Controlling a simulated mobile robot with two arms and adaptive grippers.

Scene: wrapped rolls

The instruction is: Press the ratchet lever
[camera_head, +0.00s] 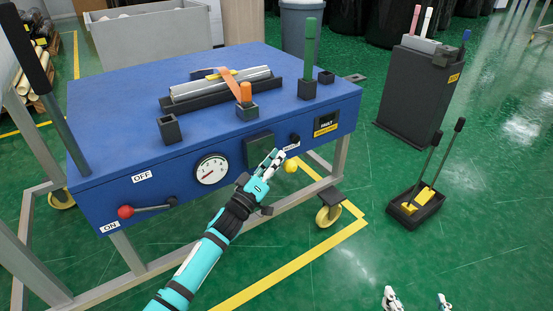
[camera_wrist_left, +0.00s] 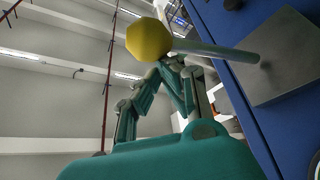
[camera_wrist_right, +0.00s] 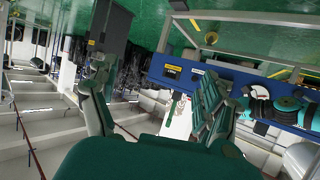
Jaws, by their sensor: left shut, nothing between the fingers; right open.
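A lever with a yellow ball knob (camera_head: 290,166) sticks out from a dark square plate (camera_head: 258,146) on the front of the blue bench; I take it for the ratchet lever. My left gripper (camera_head: 277,156) is shut and empty beside the knob and hides most of the rod. In the left wrist view the yellow knob (camera_wrist_left: 148,39) and its grey rod (camera_wrist_left: 215,50) lie just beyond the fingertips (camera_wrist_left: 172,62). Whether they touch I cannot tell. My right gripper (camera_head: 417,302) is open and empty at the bottom edge, away from the bench.
The blue bench top (camera_head: 110,150) carries a silver roll (camera_head: 220,86), an orange handle (camera_head: 246,92) and a green post (camera_head: 310,50). A gauge (camera_head: 211,169) and red-knobbed lever (camera_head: 126,211) are on its front.

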